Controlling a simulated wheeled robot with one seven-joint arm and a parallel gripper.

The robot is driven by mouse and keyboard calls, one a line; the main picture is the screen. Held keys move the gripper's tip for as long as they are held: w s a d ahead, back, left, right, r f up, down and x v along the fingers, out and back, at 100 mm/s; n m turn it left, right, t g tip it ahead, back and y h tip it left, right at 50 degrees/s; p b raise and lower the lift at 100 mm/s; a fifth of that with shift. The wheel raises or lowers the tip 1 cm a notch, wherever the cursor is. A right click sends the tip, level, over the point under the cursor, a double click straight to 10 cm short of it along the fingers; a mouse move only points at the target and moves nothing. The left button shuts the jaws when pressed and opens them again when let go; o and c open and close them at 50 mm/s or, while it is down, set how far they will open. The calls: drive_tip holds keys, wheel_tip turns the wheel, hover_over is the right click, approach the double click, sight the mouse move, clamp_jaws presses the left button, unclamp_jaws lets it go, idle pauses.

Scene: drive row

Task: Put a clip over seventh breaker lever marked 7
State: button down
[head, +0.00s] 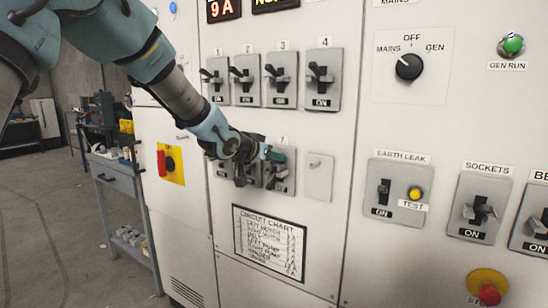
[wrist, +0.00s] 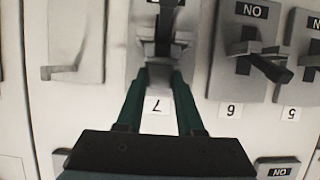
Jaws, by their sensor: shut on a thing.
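Breaker 7 (head: 283,180) is in the lower breaker row in the head view, under its label 7 (head: 283,139). My gripper (head: 272,155) is at this breaker, and its wrist hides part of the row. In the wrist view, which is upside down, my two green fingers (wrist: 160,68) reach past the label 7 (wrist: 157,105). They are shut on a small grey piece, apparently the clip (wrist: 160,47). The dark lever of breaker 7 (wrist: 165,18) stands right at this piece. I cannot tell whether the clip sits over the lever or only touches it.
Breaker 6 (wrist: 250,65) is close beside my gripper, its lever sticking out. A blank plate (head: 319,176) with a small latch is on the other side. Breakers 1 to 4 (head: 283,78) are above, and a framed circuit chart (head: 268,240) is below.

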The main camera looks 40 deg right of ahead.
drive_tip(key=shift+f, duration=0.1)
drive_tip(key=shift+f+b, duration=0.15)
drive_tip(key=shift+b, duration=0.15)
drive_tip(key=c, duration=0.5)
unclamp_jaws()
drive_tip(key=shift+c, duration=0.2)
drive_tip(key=shift+r, duration=0.25)
drive_tip(key=v, duration=1.2)
drive_tip(key=shift+f, duration=0.1)
